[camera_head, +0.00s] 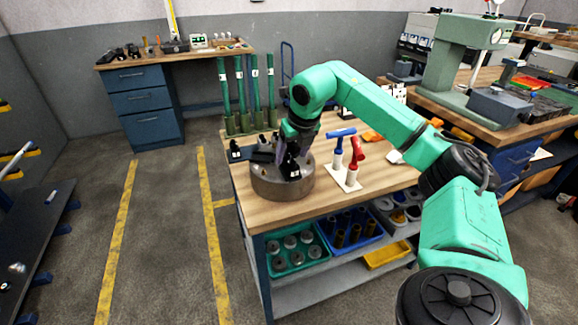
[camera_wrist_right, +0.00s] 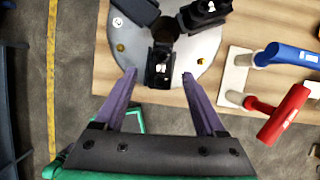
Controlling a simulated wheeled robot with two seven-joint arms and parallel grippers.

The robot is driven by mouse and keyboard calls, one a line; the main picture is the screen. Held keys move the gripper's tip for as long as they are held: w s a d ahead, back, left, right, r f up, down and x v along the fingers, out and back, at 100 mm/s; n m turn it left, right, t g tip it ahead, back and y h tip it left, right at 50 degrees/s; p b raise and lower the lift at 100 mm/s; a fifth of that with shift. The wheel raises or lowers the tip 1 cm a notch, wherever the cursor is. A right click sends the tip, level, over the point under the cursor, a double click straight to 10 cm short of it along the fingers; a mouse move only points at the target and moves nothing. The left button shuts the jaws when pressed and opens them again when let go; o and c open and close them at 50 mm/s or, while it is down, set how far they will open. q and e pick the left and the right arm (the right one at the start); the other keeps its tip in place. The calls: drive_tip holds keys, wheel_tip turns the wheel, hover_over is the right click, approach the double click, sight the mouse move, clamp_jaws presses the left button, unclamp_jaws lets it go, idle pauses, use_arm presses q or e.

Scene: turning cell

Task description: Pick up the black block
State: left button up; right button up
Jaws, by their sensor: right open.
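A round grey metal chuck (camera_head: 270,188) stands on the wooden bench top. In the right wrist view its disc (camera_wrist_right: 190,52) carries three black blocks around a dark centre hole. One black block (camera_wrist_right: 160,70) lies closest to my right gripper (camera_wrist_right: 159,77), whose two purple fingers are spread open, one on each side of its near end. No contact shows. The other two black blocks (camera_wrist_right: 205,12) (camera_wrist_right: 136,10) lie farther out, cut by the top edge. In the head view my right gripper (camera_head: 291,152) points down over the chuck and partly hides the blocks. My left gripper is not in view.
A blue-handled tool (camera_head: 340,140) and a red-handled tool (camera_head: 355,158) stand on a white plate (camera_head: 345,180) right of the chuck. Several green upright tools (camera_head: 240,95) stand at the bench's back. Bare wood (camera_head: 330,205) lies in front of the plate.

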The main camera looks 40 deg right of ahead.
sight(291, 160)
drive_tip(key=x, duration=0.2)
drive_tip(key=shift+d+f+p, duration=0.1)
drive_tip(key=shift+f+p, duration=0.25)
drive_tip(key=shift+f, duration=0.35)
drive_tip(key=shift+w+f, duration=0.1)
drive_tip(key=shift+w, duration=0.05)
clamp_jaws()
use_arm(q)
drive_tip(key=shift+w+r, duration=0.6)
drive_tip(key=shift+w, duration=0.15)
